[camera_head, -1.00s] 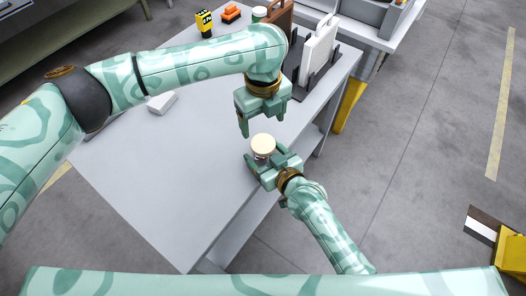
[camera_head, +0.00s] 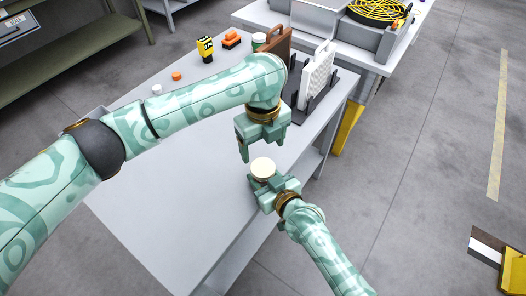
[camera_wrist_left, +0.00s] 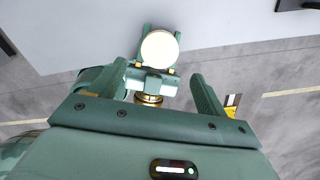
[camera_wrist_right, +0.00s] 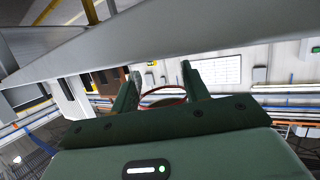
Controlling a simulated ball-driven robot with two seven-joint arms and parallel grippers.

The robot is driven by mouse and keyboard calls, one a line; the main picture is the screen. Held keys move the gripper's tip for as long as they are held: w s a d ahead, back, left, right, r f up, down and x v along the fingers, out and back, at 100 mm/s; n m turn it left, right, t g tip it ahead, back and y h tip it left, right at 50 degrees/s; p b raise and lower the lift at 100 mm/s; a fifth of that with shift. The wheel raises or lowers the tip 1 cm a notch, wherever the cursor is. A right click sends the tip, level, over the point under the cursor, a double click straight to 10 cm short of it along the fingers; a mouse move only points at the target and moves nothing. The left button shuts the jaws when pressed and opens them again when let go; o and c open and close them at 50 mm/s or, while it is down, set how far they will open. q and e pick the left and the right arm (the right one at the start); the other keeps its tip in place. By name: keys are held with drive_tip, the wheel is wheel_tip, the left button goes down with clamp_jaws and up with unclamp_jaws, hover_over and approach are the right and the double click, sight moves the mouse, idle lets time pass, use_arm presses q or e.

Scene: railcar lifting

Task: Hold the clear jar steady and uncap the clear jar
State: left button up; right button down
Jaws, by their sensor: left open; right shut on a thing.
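The jar's round cream lid (camera_head: 262,167) faces up at the table's right edge in the head view; it also shows in the left wrist view (camera_wrist_left: 159,47). My right gripper (camera_head: 264,181) is shut on the clear jar from the near side. The jar's clear body is mostly hidden by the fingers; in the right wrist view a thin red ring (camera_wrist_right: 163,95) shows between them. My left gripper (camera_head: 262,152) is open and empty, pointing down just above the lid, apart from it. In the left wrist view the lid lies beyond its two spread fingers.
The grey table (camera_head: 165,215) is bare at front and middle. At its back stand a black rack with a white panel (camera_head: 316,75), a brown case (camera_head: 275,48), a yellow-black item (camera_head: 205,48) and orange pieces (camera_head: 231,39). A second table (camera_head: 375,65) with grey bins is behind.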

sight(263, 167)
use_arm(q)
wheel_tip(263, 167, down, 8)
drive_tip(key=shift+r, duration=0.1)
idle(0.4)
drive_tip(key=c, duration=1.1)
drive_tip(key=n, duration=0.5)
drive_tip(key=shift+n, duration=0.4)
drive_tip(key=n, duration=0.3)
drive_tip(key=shift+n, duration=0.3)
drive_tip(key=shift+r, duration=0.25)
drive_tip(key=shift+r, duration=0.9)
